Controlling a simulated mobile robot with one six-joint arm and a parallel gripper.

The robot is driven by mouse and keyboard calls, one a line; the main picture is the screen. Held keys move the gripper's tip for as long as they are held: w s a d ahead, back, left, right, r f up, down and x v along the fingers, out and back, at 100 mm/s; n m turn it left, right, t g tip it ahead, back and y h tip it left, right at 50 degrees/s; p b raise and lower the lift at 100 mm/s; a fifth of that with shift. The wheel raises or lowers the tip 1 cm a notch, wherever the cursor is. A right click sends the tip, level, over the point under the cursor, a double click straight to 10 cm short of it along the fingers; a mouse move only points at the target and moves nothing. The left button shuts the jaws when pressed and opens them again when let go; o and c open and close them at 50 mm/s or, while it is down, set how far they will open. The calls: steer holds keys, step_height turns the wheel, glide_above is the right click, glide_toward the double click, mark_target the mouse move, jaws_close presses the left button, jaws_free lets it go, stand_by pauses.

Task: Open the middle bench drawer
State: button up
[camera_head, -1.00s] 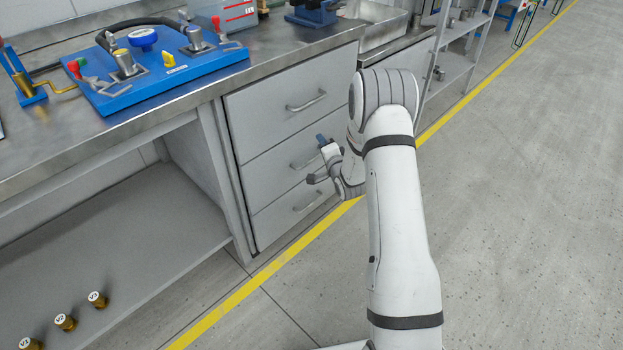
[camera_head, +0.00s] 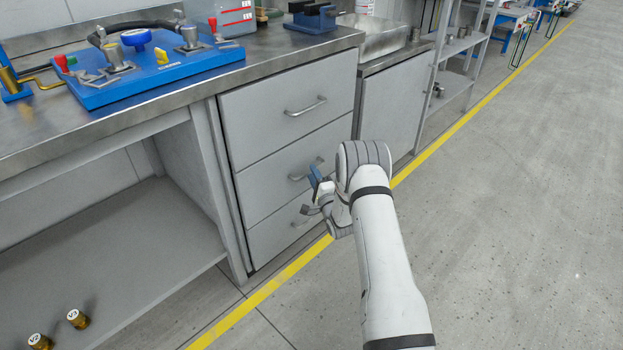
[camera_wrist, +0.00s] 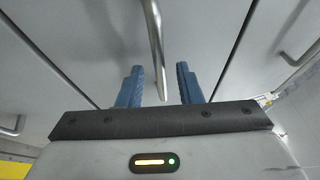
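The middle bench drawer (camera_head: 265,180) is a grey front between two others and looks shut, flush with its neighbours. Its metal bar handle (camera_head: 297,177) is partly hidden by my gripper (camera_head: 313,181), which is at the handle's right part in the head view. In the wrist view a metal bar handle (camera_wrist: 153,35) runs between the two blue fingers of my gripper (camera_wrist: 160,78). The fingers are spread, with a visible gap on each side of the bar. I see no contact with it.
The top drawer (camera_head: 265,115) and bottom drawer (camera_head: 262,236) look shut. The steel bench top (camera_head: 270,65) overhangs above, bearing a blue valve panel (camera_head: 150,70). An open lower shelf (camera_head: 130,265) lies to the left. Floor to the right is free.

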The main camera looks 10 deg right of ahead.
steer(key=shift+w+a+r, duration=0.1)
steer(key=shift+w, duration=0.15)
jaws_close()
stand_by(0.4)
